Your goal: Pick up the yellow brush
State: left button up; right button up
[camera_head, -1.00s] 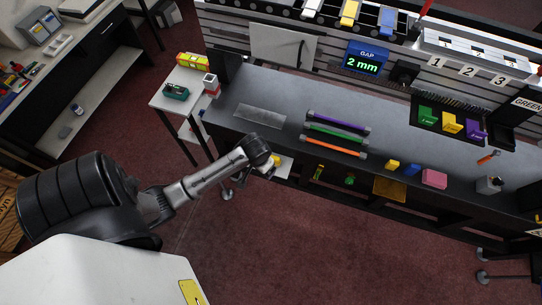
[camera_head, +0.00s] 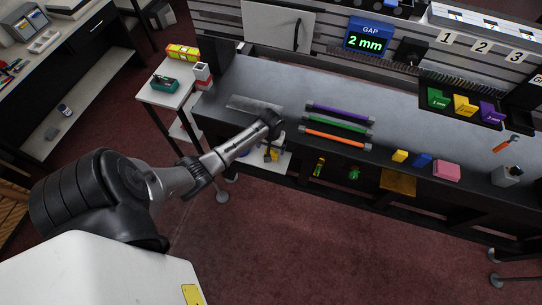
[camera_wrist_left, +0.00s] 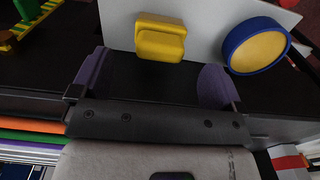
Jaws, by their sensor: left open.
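A yellow block-shaped item (camera_wrist_left: 160,40), which looks like the yellow brush, lies on a white surface (camera_wrist_left: 115,25) in the left wrist view. My left gripper (camera_wrist_left: 157,82) is open and empty; its two purple fingers stand apart, with the yellow item ahead, roughly between them and not touched. In the head view my left gripper (camera_head: 270,148) hangs at the front edge of the dark table, over a white lower shelf (camera_head: 284,158). A bit of yellow (camera_head: 273,155) shows there, partly hidden by the gripper. My right gripper is not in view.
A round blue-rimmed yellow item (camera_wrist_left: 257,47) sits to the right of the yellow item. The dark table (camera_head: 300,85) carries purple, green and orange bars (camera_head: 335,128) and small blocks (camera_head: 445,170). A small side table (camera_head: 160,100) stands left.

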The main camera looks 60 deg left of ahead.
pick_arm(q)
jog(key=shift+s+d+f+b, duration=0.1)
jog(key=shift+f+b, duration=0.8)
jog(key=shift+f, duration=2.35)
jog(key=c, duration=1)
